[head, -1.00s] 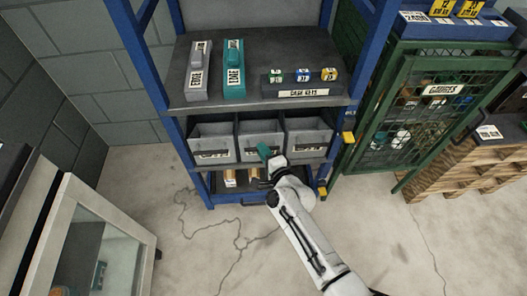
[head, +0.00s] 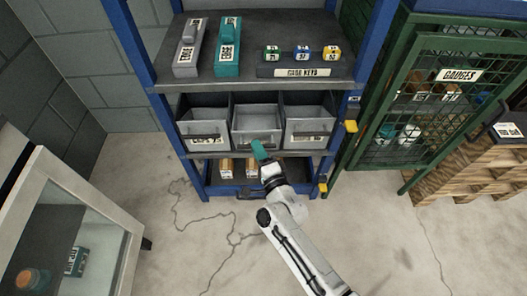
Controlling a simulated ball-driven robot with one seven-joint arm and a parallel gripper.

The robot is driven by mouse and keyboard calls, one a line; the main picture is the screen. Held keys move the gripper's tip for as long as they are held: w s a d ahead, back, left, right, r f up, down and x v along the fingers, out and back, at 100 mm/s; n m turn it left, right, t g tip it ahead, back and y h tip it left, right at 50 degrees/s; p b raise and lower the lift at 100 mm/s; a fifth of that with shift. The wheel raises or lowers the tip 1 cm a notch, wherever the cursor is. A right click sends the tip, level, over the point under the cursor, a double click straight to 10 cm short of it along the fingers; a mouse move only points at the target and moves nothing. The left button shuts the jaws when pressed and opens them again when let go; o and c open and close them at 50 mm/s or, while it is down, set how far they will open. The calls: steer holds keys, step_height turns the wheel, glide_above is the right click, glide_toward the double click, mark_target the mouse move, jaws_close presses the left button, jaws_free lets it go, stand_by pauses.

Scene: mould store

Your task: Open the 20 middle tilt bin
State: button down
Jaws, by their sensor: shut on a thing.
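Three grey tilt bins stand in a row on the middle shelf of the blue rack. The middle tilt bin (head: 255,113) looks tipped forward, with more of its pale inside showing than in its neighbours. Its front label is not readable. My gripper (head: 258,147), with teal fingers, is at the lower front of this bin. It is shut on what looks like the bin's front handle, which the fingers largely hide. The left bin (head: 204,130) and the right bin (head: 308,128) sit upright with dark insides.
Below are several wooden-looking items. A green mesh cage (head: 420,110) stands right, with pallets beyond. A glass-fronted cabinet (head: 75,225) is at left; the floor between is clear.

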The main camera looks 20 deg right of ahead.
steer(key=s+a+f+n+t+y+b, duration=0.1)
steer(key=s+f+b, duration=0.3)
steer(key=b, duration=0.9)
steer(key=shift+s+a+f+t+b, duration=0.2)
steer(key=shift+f+t+b, duration=0.1)
steer(key=shift+f+t, duration=0.7)
steer(key=shift+f, duration=0.15)
steer(key=c, duration=1.1)
jaws_free()
steer(key=shift+w+d, duration=0.1)
steer(key=shift+w, duration=0.05)
